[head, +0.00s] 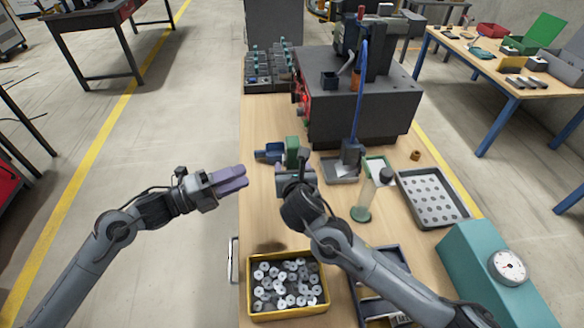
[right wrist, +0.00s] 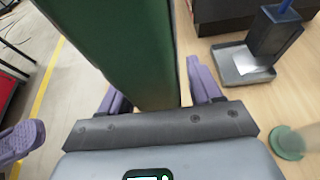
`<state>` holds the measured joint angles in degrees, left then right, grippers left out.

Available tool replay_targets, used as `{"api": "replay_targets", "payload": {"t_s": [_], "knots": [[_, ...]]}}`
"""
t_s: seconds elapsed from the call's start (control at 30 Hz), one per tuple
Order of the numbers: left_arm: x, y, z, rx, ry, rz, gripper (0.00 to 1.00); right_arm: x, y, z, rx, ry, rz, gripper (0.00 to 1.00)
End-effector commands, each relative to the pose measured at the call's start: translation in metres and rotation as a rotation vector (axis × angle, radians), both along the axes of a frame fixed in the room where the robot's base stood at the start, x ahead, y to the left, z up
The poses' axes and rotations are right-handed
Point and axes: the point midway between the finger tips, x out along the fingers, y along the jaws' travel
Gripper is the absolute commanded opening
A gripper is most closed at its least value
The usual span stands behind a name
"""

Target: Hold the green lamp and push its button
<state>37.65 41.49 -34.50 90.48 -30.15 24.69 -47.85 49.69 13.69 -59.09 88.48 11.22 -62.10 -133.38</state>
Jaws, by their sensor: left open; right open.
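The green lamp (head: 292,146) stands on the wooden table, just beyond my right gripper. It fills the upper middle of the right wrist view (right wrist: 125,45) as a tall green body with a darker side. My right gripper (head: 297,169) is open, with its purple fingers on either side of the lamp's lower part; I see no clear grip. I cannot make out the lamp's button. My left gripper (head: 230,180) is open and empty, left of the table edge. It also shows at the left of the right wrist view (right wrist: 22,140).
A yellow bin (head: 250,309) of metal parts stands in front. A grey metal tray (head: 342,179), a green-based clear cylinder (head: 361,214) and a perforated tray (head: 458,213) stand to the right. A dark machine (head: 358,115) stands behind.

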Motion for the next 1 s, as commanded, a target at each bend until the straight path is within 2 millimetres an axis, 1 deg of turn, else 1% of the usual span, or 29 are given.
{"api": "replay_targets", "payload": {"t_s": [0.13,0.37,0.4,0.57,0.8,0.83,1.0], "knots": [[0.0,-0.0001,0.0,0.0,0.0,0.0,0.43,0.0041,0.0007,-0.002,0.0,0.001,0.0,0.64],[0.0,-0.0001,0.0,0.0,0.0,0.0,0.43,0.0046,0.0005,-0.0021,0.0,0.0,0.0,0.64],[0.0,-0.0001,0.0,0.0,0.0,0.0,0.43,0.0046,0.0004,-0.0021,0.0,0.0,0.0,0.62],[0.0,-0.0001,0.0,0.0,0.0,0.0,0.43,0.0046,0.0004,-0.002,0.0,0.0,0.0,0.38],[0.0,-0.0001,0.0,0.0,0.0,0.0,0.43,0.0045,0.0004,-0.002,0.0,0.0,0.0,0.01],[0.0,-0.0001,0.0,0.0,0.0,0.0,0.43,0.0045,0.0003,-0.002,0.0,0.0,0.0,0.37],[0.0,-0.0001,0.0,0.0,0.0,0.0,0.43,0.0045,0.0003,-0.0019,0.0,0.0,0.0,0.11]]}}
